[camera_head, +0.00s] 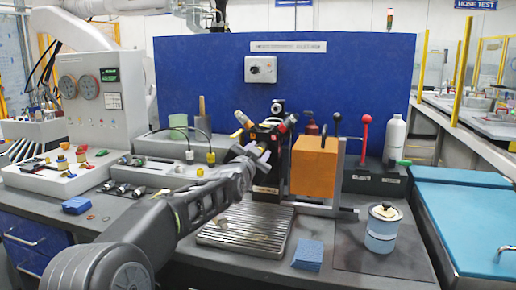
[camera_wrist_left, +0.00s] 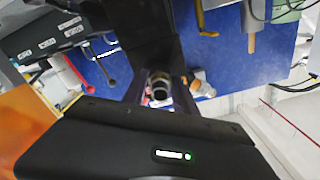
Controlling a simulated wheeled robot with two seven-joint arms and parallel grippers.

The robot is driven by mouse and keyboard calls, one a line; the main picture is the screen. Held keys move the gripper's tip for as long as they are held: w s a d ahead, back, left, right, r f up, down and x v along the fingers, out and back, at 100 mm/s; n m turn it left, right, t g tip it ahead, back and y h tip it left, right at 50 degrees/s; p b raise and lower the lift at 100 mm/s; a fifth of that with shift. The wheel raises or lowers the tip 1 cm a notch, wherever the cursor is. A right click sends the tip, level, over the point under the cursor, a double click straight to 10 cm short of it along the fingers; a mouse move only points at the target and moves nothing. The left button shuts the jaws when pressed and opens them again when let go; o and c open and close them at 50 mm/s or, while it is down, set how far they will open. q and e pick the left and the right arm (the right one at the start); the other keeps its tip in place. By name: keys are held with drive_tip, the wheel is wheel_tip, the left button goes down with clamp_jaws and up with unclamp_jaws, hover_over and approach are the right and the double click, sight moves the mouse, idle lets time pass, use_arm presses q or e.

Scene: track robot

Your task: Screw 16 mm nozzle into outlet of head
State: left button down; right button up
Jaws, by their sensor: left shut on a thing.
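My left gripper (camera_head: 258,156) reaches in from the left and is at the front of the dark head (camera_head: 267,183), which stands on the bench behind the grate. In the left wrist view a small metal cylindrical piece, apparently the nozzle (camera_wrist_left: 160,86), sits between the fingers of my left gripper (camera_wrist_left: 160,92), which is shut on it. The outlet is hidden behind the gripper and fingers, so I cannot tell whether the nozzle touches it. My right gripper is not in view.
An orange block (camera_head: 314,166) in a metal frame stands close right of the head. A ribbed metal grate (camera_head: 246,232) lies in front. Several nozzle-like parts (camera_head: 124,188) lie at left.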

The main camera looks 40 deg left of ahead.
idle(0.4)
use_arm(q)
drive_tip(key=shift+r+m+p, duration=0.1)
drive_tip(key=shift+m+p, duration=0.7)
drive_tip(key=shift+m, duration=0.3)
drive_tip(key=m+p, duration=0.2)
drive_tip(key=m, duration=0.2)
drive_tip(key=m+p, duration=0.1)
drive_tip(key=m, duration=0.3)
drive_tip(key=shift+f+m+p, duration=0.25)
drive_tip(key=shift+m+p, duration=0.15)
drive_tip(key=shift+m, duration=0.6)
drive_tip(key=c, duration=0.9)
unclamp_jaws()
drive_tip(key=v, duration=0.7)
drive_tip(key=shift+s+d, duration=0.15)
drive_tip(key=shift+s, duration=0.2)
